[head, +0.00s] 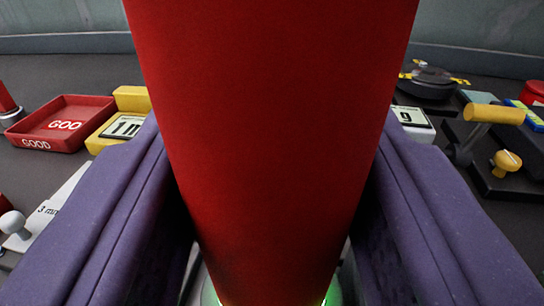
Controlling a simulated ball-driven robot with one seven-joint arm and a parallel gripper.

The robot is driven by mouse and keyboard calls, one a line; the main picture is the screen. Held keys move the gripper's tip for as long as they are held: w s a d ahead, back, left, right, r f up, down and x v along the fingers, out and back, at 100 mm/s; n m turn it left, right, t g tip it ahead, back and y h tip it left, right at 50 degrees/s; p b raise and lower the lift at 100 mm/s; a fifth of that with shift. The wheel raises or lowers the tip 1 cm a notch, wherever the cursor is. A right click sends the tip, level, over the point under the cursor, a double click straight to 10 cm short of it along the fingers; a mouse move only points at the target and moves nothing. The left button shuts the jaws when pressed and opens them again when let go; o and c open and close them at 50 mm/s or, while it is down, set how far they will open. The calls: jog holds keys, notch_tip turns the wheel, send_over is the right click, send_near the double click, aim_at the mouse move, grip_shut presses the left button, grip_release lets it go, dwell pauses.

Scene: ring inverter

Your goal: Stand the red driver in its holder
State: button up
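The red driver (270,130) fills the middle of the head view, very close to the camera. Its wide red body narrows towards the bottom of the picture. The purple fingers of my gripper (270,185) lie along its left and right sides, and the gripper looks shut on it. The driver hides the fingertips and the exact contact. A pale green rim (335,292) peeks out on both sides of the driver's lower end at the bottom edge. I cannot tell whether that is the holder, nor whether the driver touches it.
A red tray marked GOOD (88,104) and a yellow block with a display (122,127) are at left. A white display block (413,123), a yellow-handled lever (494,114), a yellow knob (506,163) and a dark round device (431,82) are at right. A wall closes the back.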

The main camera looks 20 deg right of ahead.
jog(key=o, duration=1.2)
jog(key=shift+o, duration=0.4)
jog(key=shift+f, duration=0.1)
jog(key=shift+f, duration=0.1)
jog(key=shift+s, duration=0.15)
